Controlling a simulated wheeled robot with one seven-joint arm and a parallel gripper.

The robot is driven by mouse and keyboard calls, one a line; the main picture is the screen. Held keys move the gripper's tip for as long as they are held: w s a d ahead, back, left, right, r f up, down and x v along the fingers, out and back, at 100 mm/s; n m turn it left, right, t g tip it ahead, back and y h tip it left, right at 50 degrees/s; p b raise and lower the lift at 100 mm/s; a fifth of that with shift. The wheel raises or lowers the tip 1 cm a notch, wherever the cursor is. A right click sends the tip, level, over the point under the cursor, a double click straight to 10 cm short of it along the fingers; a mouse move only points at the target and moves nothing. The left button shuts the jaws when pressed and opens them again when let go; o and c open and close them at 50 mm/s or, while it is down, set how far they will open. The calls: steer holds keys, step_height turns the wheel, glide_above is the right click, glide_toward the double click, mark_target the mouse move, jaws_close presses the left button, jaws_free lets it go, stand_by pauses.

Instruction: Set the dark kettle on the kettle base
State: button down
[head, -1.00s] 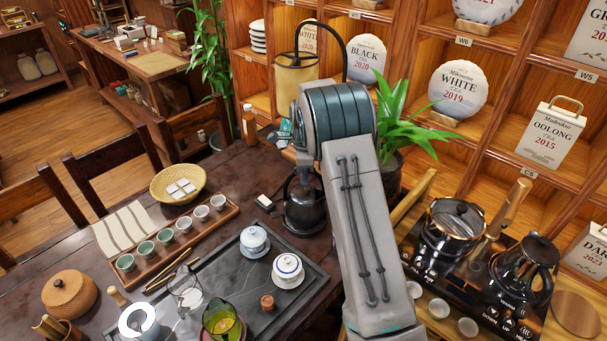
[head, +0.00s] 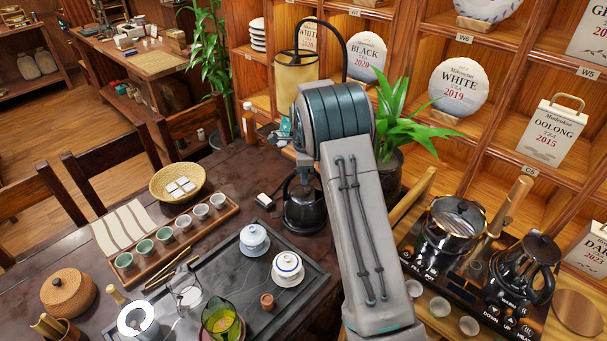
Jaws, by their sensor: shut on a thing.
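A dark, rounded kettle (head: 303,212) stands low beside the far right corner of the tea tray. My arm hides its right edge and part of its top. My gripper (head: 304,170) is just above it, mostly hidden behind my arm, and is shut at the kettle's upper part. The fingertips are not clear. I cannot tell whether the kettle touches the surface under it. A second black kettle (head: 518,275) stands at the right on a black control panel (head: 470,292) with printed buttons. No separate kettle base shows clearly.
A lidded glass pot (head: 452,232) stands on the panel's left side. The tea tray (head: 225,290) holds two lidded white cups and a green-tea pitcher (head: 222,322). A row of cups (head: 170,236) lies left. A plant (head: 400,125) and shelves stand behind my arm.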

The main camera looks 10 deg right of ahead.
steer(key=c, duration=1.7)
jaws_free()
steer(key=shift+s+f, duration=0.1)
steer(key=shift+r+p, duration=3.3)
steer(key=shift+r, duration=2.3)
